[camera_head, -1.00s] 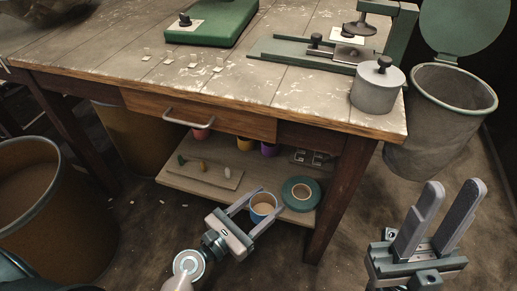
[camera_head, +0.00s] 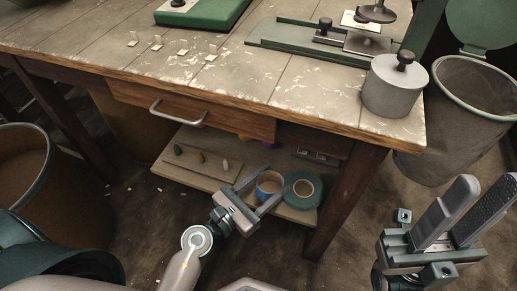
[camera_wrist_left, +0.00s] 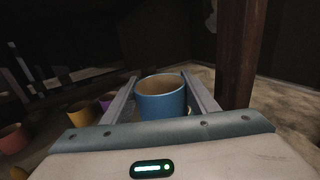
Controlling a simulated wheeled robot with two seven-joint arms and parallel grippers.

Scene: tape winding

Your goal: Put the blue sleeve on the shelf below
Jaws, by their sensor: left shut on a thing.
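The blue sleeve (camera_head: 267,188) is a short open tube, pale brown inside. My left gripper (camera_head: 266,186) is shut on it, with one finger on each side. The left wrist view shows the sleeve (camera_wrist_left: 162,101) upright between the two fingers (camera_wrist_left: 160,88). The lower shelf (camera_head: 228,153) is under the workbench, and the sleeve is at its front right part. I cannot tell whether the sleeve's bottom touches the shelf. My right gripper (camera_head: 482,190) is open and empty, in front of the bench at the right.
A green tape roll (camera_head: 292,185) lies on the shelf close right of the sleeve. A board (camera_head: 201,168) with small coloured pegs lies to the left. Yellow (camera_wrist_left: 80,114), purple (camera_wrist_left: 106,102) and red (camera_wrist_left: 12,138) sleeves stand farther left. A bench leg (camera_head: 345,195) is at the right.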

